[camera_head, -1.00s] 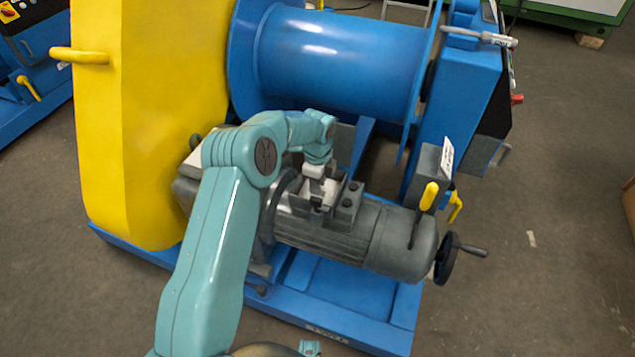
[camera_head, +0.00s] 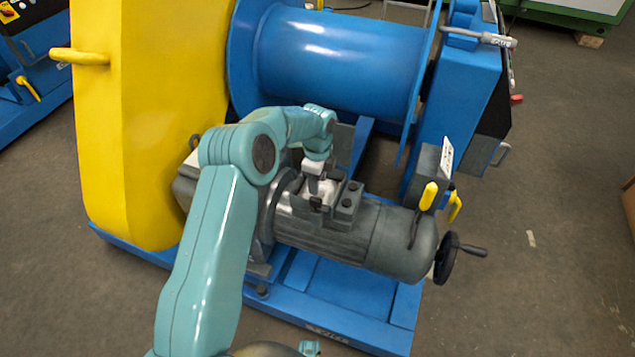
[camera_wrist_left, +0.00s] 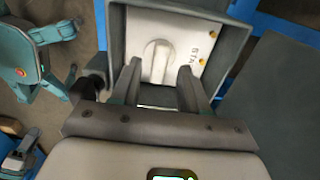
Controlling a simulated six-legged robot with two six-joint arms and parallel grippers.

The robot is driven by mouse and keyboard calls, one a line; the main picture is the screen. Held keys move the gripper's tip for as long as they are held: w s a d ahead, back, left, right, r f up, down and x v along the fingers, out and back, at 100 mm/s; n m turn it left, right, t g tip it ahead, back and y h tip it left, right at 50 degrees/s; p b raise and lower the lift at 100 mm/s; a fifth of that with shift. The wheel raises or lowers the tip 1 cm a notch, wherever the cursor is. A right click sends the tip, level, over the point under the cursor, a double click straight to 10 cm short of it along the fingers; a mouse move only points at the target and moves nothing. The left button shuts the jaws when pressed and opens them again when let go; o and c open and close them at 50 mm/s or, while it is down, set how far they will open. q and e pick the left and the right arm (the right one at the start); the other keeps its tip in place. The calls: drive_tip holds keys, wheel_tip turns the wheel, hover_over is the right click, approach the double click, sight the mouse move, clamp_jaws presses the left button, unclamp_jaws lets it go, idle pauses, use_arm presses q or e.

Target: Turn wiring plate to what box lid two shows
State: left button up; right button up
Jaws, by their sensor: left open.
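The wiring plate (camera_wrist_left: 186,28) is a white plate inside an open grey box, with a raised bar-shaped knob (camera_wrist_left: 157,60), brass studs and letters that seem to read "STA". The box (camera_head: 347,203) sits on top of the grey motor in the head view. My left gripper (camera_wrist_left: 160,68) is open, one finger on each side of the knob; I cannot tell whether they touch it. In the head view the left gripper (camera_head: 316,198) reaches down into the box from above. I cannot make out the marking of box lid two. My right gripper is not in view.
The grey motor (camera_head: 340,238) stands on a blue base frame (camera_head: 345,293). A yellow guard (camera_head: 150,120) rises at left and a blue drum (camera_head: 335,60) lies behind. A black handwheel (camera_head: 447,258) and yellow levers (camera_head: 429,196) are to the right.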

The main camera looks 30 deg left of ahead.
use_arm(q)
wheel_tip(320, 180, up, 15)
drive_tip(key=p, duration=0.2)
drive_tip(key=shift+s+f, duration=0.1)
drive_tip(key=shift+f, duration=0.05)
idle(0.4)
